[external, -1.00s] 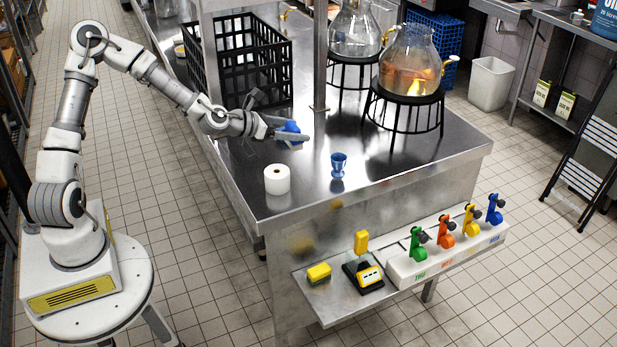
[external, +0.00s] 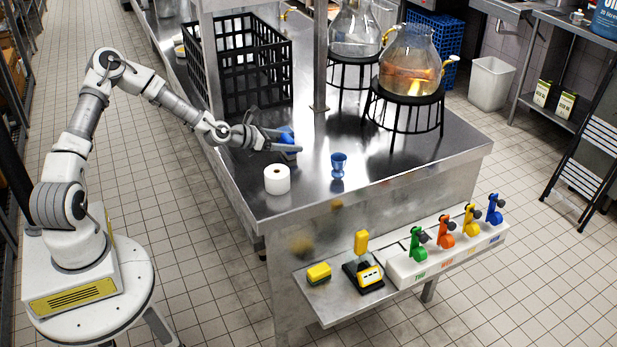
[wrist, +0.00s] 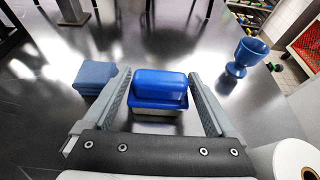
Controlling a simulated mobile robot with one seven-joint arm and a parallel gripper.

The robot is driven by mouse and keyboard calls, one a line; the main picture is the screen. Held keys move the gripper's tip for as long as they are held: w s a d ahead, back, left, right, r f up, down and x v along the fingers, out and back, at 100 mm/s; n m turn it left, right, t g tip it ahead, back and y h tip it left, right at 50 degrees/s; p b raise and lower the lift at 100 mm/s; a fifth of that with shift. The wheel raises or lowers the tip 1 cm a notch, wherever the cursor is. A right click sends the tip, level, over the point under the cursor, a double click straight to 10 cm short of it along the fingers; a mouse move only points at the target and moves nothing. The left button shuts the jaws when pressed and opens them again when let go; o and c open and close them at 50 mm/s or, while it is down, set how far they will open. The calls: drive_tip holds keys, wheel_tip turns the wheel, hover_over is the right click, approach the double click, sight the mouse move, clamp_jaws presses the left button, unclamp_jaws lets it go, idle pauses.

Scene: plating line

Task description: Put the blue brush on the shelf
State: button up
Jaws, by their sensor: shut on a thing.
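The blue brush (external: 288,139) is on the steel table by my gripper in the external view. In the wrist view the brush (wrist: 160,88) is a bright blue block with a pale underside, lying between my two fingers. My gripper (external: 290,141), also in the wrist view (wrist: 160,98), is shut on it, low over the table. Whether the brush touches the table is hard to tell. A low steel shelf (external: 335,313) is fixed to the table's front side.
A blue cup (external: 338,167) and white paper roll (external: 277,180) stand near my gripper. A grey-blue block (wrist: 95,77) is outside my left finger. Black crate (external: 225,75) and flasks on stands (external: 408,70) are behind. The shelf bears a yellow block (external: 319,273) and colored devices.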

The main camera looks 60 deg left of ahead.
drive_tip(key=shift+r, duration=0.1)
drive_tip(key=shift+f, duration=0.2)
drive_tip(key=o, duration=1.1)
drive_tip(key=shift+c, duration=0.2)
drive_tip(key=shift+r, duration=0.2)
drive_tip(key=p+v, duration=0.1)
drive_tip(key=v, duration=1.1)
